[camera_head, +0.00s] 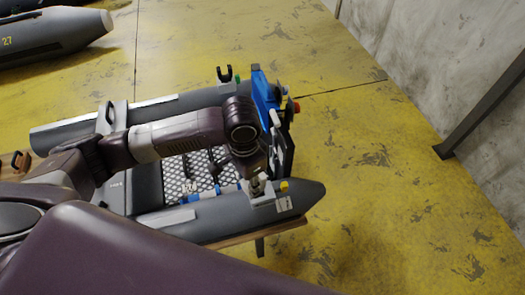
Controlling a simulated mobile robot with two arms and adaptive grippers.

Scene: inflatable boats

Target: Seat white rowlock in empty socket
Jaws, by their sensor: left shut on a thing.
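My left gripper (256,178) points down over the near tube of the grey inflatable boat (220,220), close to its right end. It is shut on the white rowlock (258,186), a small pale piece mostly hidden by the fingers. Just below is a light grey socket pad (268,202) on the near tube. The rowlock is at or just above this pad; I cannot tell whether it is in the socket. A black rowlock (224,74) stands upright on the far tube. My right gripper is not in view.
A yellow cap (284,186) sits on the near tube beside the pad. Another grey boat (50,38) lies at the upper left. The yellow floor to the right is clear up to a wall.

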